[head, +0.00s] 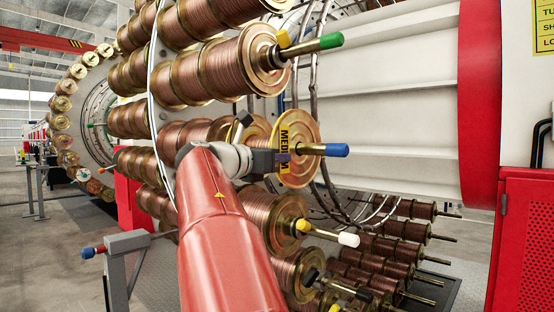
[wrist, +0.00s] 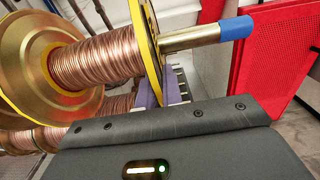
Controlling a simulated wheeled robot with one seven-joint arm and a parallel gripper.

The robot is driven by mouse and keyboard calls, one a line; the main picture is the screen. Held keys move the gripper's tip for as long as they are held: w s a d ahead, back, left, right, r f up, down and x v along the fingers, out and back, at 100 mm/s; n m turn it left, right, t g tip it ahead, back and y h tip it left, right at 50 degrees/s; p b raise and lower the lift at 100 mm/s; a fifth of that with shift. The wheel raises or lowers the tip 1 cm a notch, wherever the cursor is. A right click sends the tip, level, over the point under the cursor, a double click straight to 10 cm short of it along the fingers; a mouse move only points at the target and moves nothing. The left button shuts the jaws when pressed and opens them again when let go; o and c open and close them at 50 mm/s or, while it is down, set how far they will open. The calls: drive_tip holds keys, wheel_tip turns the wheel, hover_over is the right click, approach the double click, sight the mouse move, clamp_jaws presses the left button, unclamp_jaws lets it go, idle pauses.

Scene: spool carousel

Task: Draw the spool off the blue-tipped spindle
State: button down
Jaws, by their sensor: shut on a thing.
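The blue-tipped spindle (head: 335,150) sticks out to the right through the spool's front flange (head: 308,134). The flange is gold and carries a yellow label reading MEDIUM in part. In the wrist view the blue tip (wrist: 235,28) and bare metal rod show beyond the yellow-rimmed flange (wrist: 147,30). The spool's copper winding (wrist: 95,62) lies behind that flange, around the spindle. My gripper (head: 284,160) reaches in from the left and is shut on the flange's edge. Its purple fingers (wrist: 165,90) show at the flange's lower edge; their exact contact is partly hidden.
A green-tipped spindle (head: 318,45) with a spool is above, and a white-tipped one (head: 347,239) is below. Cables hang behind the spools. A red perforated cabinet (head: 525,245) stands at the right. Space right of the blue tip is clear.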

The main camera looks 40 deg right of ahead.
drive_tip(key=s+b, duration=0.3)
drive_tip(key=s, duration=0.6)
drive_tip(key=shift+d+r, duration=0.3)
idle(0.6)
drive_tip(key=shift+s, duration=0.1)
drive_tip(key=s+b, duration=0.1)
drive_tip(key=s, duration=0.7)
drive_tip(key=shift+s+d+m+b, duration=0.35)
drive_tip(key=shift+s+m, duration=0.05)
idle(0.7)
idle(0.4)
drive_tip(key=s, duration=0.9)
drive_tip(key=shift+d, duration=0.3)
idle(0.5)
drive_tip(key=shift+r, duration=0.1)
drive_tip(key=shift+m, duration=0.5)
drive_tip(key=shift+s+d, duration=0.15)
drive_tip(key=shift+s, duration=1.3)
drive_tip(key=shift+s+d, duration=0.1)
drive_tip(key=shift+s, duration=1.35)
